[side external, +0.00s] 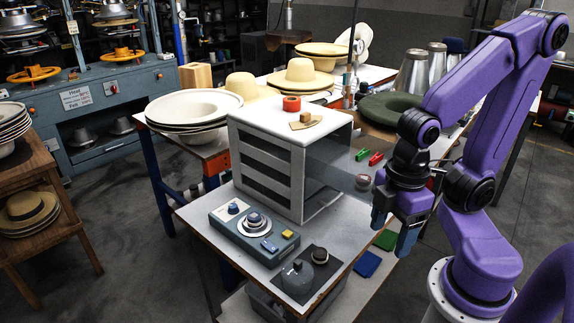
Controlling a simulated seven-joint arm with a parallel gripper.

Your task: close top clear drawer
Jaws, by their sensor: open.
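A white cabinet (268,175) with dark slots down its left side stands on a small table. Its top clear drawer (338,165) is pulled out to the right, toward my arm. Through or beyond its see-through walls show a green item (362,155), a red item (376,158) and a small round item (363,181); I cannot tell which lie inside. My gripper (394,226) points down near the drawer's outer end, with its fingers apart and nothing between them. The drawer's front end is partly hidden by my gripper; I cannot tell whether they touch.
A blue control box (254,231) and a black plate with knobs (306,272) sit in front. Hats (300,76) and a dark green brim (390,107) lie on tables behind.

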